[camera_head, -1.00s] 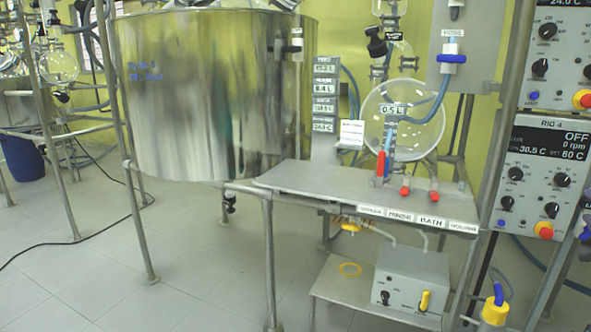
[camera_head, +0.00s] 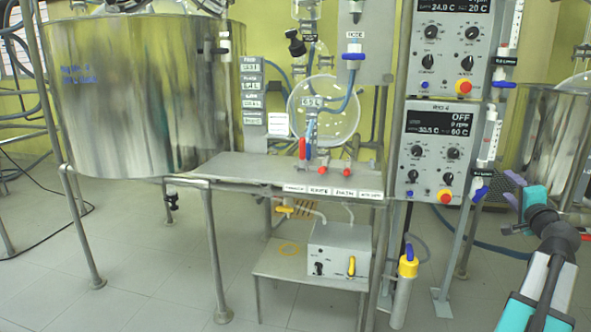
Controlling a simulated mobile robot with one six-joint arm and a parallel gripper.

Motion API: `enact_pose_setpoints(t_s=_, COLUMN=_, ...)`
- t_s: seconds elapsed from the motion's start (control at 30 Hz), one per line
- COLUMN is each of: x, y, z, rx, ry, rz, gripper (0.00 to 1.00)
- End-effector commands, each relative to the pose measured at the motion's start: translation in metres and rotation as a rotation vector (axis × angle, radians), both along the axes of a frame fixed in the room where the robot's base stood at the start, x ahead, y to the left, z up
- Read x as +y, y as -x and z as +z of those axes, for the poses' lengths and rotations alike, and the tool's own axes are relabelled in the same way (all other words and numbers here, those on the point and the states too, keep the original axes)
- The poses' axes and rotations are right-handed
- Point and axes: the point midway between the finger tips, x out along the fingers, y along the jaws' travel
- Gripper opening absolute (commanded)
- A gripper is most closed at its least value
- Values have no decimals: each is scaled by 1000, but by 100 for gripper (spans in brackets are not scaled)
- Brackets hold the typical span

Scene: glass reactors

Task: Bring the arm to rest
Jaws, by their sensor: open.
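My arm shows at the lower right of the head view, with white, dark and teal parts. It reaches up from the bottom edge. My gripper (camera_head: 512,189) is at its far end, open, with its two fingers pointing left. Nothing shows between the fingers. In the picture it lies to the right of the rig 4 control panel and in front of a steel vessel (camera_head: 552,130) at the right. I cannot tell the distance between the gripper and the posts near it.
A large steel vessel (camera_head: 130,100) stands at the left. A steel bench (camera_head: 240,168) carries a round glass flask (camera_head: 340,112) and red-handled valves. Below is a grey box (camera_head: 338,248) on a low shelf. The rig 4 panel (camera_head: 440,150) hangs on posts. Floor at lower left is open.

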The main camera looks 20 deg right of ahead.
Motion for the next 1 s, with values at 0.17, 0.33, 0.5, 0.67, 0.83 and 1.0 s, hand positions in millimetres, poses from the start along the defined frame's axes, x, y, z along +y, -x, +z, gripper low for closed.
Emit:
enact_pose_setpoints(t_s=0.17, x=1, y=-3, z=-1, rx=4, ry=-1, rz=4, gripper=50)
enact_pose_setpoints(t_s=0.33, x=8, y=-17, z=-15, rx=34, ry=-13, rz=27, gripper=50)
enact_pose_setpoints(t_s=0.5, x=19, y=-35, z=-31, rx=72, ry=-23, rz=57, gripper=50)
enact_pose_setpoints(t_s=0.67, x=34, y=-57, z=-51, rx=118, ry=-36, rz=95, gripper=50)
enact_pose_setpoints(t_s=0.83, x=62, y=-89, z=-82, rx=190, ry=-55, rz=159, gripper=50)
enact_pose_setpoints(t_s=1.0, x=109, y=-132, z=-129, rx=303, ry=-79, rz=257, gripper=50)
